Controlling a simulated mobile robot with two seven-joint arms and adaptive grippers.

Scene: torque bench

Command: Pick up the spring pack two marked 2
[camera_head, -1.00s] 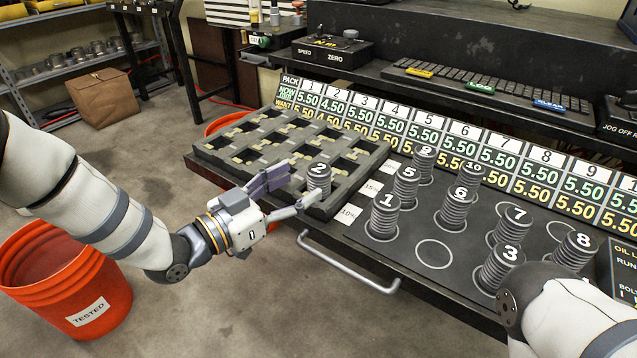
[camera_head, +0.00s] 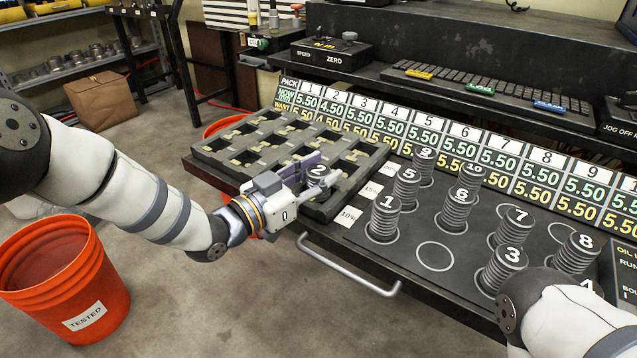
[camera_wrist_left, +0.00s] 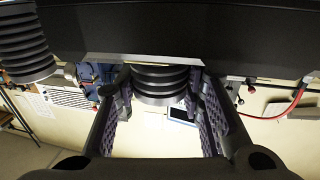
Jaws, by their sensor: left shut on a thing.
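The spring pack marked 2 (camera_head: 317,172) is a short dark stack of coils with a white 2 on its top. In the head view it is at the front of the tray with compartments, mostly hidden by my fingers. My left gripper (camera_head: 318,182) is shut on it, with one finger on either side. In the left wrist view the ribbed pack (camera_wrist_left: 161,82) sits between the two purple-padded fingers (camera_wrist_left: 161,110). I cannot tell whether the pack touches the tray. My right gripper is not in view; only part of my right arm shows at the lower right.
The compartment tray (camera_head: 222,165) lies at the bench's left. Spring packs 1 (camera_head: 383,219), 5 (camera_head: 406,188), 6 (camera_head: 457,212) and others stand to the right in ringed spots. An empty ring (camera_head: 434,256) lies in front. A handle (camera_head: 345,268) sticks out; an orange bucket (camera_head: 65,280) stands on the floor.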

